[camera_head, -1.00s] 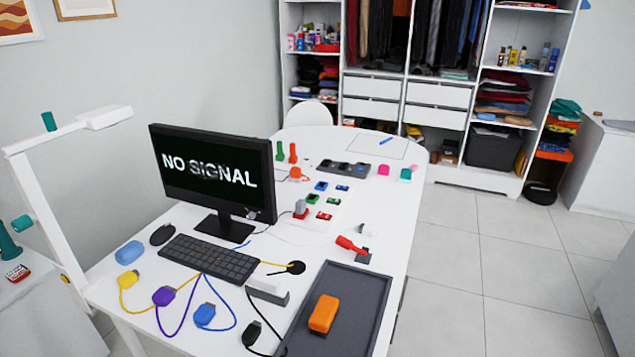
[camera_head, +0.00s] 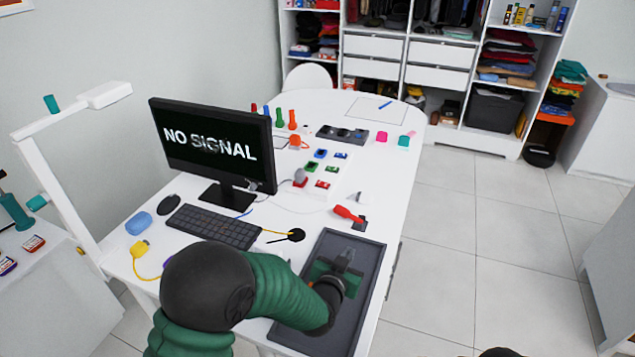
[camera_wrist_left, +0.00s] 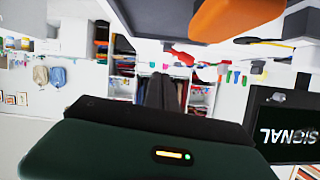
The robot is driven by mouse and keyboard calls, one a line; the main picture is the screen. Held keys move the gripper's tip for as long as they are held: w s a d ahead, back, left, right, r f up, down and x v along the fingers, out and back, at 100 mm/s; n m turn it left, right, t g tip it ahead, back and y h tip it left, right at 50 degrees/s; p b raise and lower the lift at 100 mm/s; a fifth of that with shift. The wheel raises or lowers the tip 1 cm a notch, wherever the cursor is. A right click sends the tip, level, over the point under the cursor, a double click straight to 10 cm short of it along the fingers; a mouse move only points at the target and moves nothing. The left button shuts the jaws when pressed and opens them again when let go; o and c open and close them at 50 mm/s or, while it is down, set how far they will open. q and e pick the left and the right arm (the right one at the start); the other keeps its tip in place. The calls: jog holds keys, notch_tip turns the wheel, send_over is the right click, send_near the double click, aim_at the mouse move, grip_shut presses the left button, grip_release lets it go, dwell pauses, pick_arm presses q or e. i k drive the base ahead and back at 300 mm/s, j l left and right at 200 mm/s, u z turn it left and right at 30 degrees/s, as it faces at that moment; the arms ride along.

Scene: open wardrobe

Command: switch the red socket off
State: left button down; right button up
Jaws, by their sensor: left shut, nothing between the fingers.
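The red socket (camera_head: 299,182) is on a white board in the middle of the desk, with a grey-white plug (camera_head: 300,174) at it. A small red switch (camera_head: 322,184) lies just to its right. Green and blue sockets sit behind it, each beside a small switch. My left gripper (camera_head: 346,256) is shut and empty over the dark grey tray (camera_head: 372,262), nearer than the socket board and apart from it. My right gripper is not in view.
A red-handled tool (camera_head: 347,213) lies between the tray and the board. The monitor (camera_head: 212,146) and keyboard (camera_head: 213,227) stand left. An orange block (camera_wrist_left: 237,14) shows in the left wrist view. A dark multi-part holder (camera_head: 343,135) lies behind the board.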

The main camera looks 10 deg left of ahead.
aim_at(319, 184)
jog(key=i+j, duration=0.8)
